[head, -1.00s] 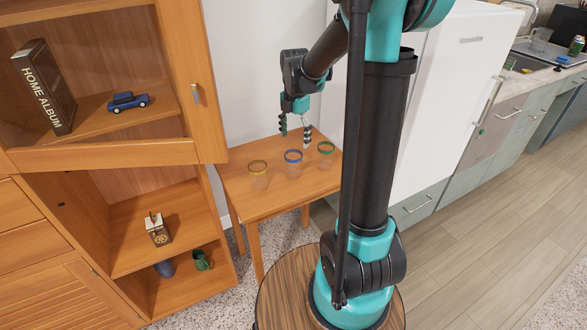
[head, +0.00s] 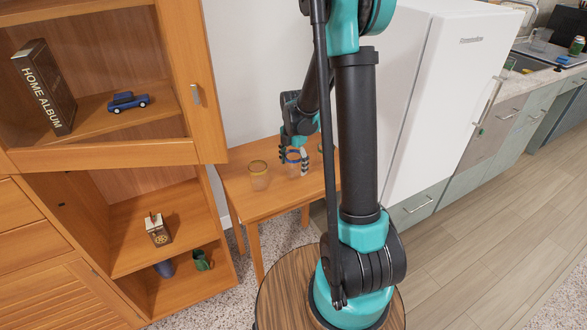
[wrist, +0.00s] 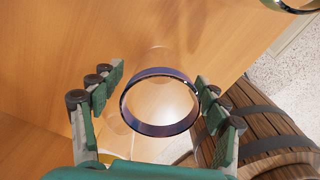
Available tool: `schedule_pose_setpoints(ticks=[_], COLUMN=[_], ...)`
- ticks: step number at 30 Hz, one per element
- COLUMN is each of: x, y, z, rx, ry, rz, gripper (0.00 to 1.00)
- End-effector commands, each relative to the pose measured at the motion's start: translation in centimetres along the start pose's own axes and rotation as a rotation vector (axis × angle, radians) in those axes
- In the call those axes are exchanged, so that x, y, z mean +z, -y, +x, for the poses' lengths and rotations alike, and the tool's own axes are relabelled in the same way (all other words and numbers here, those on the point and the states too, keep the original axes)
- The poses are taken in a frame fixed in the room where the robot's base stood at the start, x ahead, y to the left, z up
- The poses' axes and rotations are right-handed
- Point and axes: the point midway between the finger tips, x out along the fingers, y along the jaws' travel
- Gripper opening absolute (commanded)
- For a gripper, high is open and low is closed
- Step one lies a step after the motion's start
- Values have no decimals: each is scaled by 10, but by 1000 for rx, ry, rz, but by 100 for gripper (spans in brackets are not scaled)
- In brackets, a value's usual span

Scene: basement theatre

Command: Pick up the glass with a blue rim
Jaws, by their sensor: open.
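The glass with a blue rim (head: 292,157) stands upright on the small wooden table (head: 250,205), partly hidden by my gripper in the head view. In the wrist view its blue rim (wrist: 160,73) is a ring seen from above, between the two rows of finger pads. My gripper (head: 292,160) is open, with its fingers on either side of the glass.
A glass with a yellow rim (head: 259,176) stands to the left on the table. A green-rimmed glass shows at the wrist view's top right corner (wrist: 300,3). A wooden cabinet (head: 180,145) is left and a white fridge (head: 435,90) right.

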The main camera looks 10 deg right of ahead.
Motion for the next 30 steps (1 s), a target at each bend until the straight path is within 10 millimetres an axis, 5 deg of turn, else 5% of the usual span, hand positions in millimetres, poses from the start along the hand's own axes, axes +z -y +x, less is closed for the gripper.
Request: schedule_pose_setpoints(ticks=[11,25,30], x=[0,0,0], y=[0,0,0], z=[8,8,8], rx=[0,0,0], ry=[0,0,0], rz=[0,0,0], gripper=[73,15,13])
